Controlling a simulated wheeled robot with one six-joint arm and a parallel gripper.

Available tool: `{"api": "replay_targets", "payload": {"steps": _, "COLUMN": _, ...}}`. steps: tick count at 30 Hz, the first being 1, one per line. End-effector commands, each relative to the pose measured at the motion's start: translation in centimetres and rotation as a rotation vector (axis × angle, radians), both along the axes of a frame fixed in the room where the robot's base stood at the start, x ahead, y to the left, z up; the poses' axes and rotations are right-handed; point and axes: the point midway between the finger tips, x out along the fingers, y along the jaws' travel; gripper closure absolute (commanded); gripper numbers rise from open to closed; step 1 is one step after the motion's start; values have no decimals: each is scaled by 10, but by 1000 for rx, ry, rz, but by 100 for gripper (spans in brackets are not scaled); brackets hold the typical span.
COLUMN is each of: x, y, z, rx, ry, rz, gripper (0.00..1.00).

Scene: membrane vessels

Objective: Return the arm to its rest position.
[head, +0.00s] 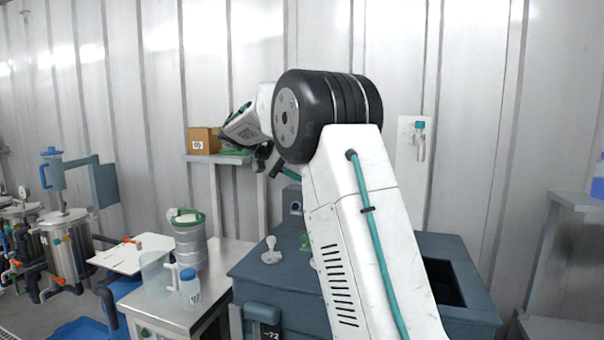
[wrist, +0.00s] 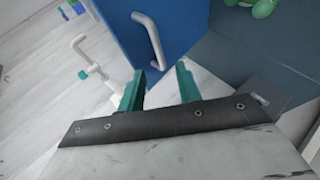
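My arm rises in the middle of the head view, its black joint at the top and its wrist bent to the left. My gripper (wrist: 158,80) shows two teal fingers in the wrist view, set apart with nothing between them. Past the fingers are a blue panel (wrist: 185,25) with a white bar handle (wrist: 150,38) and a pale streaked surface. In the head view the gripper is small and partly hidden near the wrist, above the blue-grey bench (head: 260,262).
A wall shelf (head: 222,159) bears a cardboard box (head: 203,140). Steel vessels (head: 68,245) stand far left. A white knobbed piece (head: 271,252) sits on the bench.

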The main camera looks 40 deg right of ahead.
Motion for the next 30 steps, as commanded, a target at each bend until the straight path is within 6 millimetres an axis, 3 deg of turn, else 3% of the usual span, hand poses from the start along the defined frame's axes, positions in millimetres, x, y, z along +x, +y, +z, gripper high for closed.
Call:
{"api": "replay_targets", "payload": {"steps": 11, "x": 2, "y": -1, "z": -1, "rx": 17, "ry": 14, "rz": 24, "gripper": 66}}
{"api": "replay_targets", "payload": {"steps": 16, "x": -1, "y": 12, "z": -46, "rx": 182, "ry": 78, "rz": 116, "gripper": 66}}
{"api": "replay_targets", "payload": {"steps": 18, "x": -17, "y": 30, "z": -64, "rx": 289, "ry": 94, "rz": 174, "gripper": 66}}
{"api": "replay_targets", "payload": {"steps": 23, "x": -57, "y": 79, "z": -86, "rx": 482, "ry": 89, "rz": 294, "gripper": 66}}
{"api": "replay_targets", "payload": {"steps": 30, "x": -139, "y": 168, "z": -108, "rx": 733, "ry": 13, "rz": 479, "gripper": 66}}
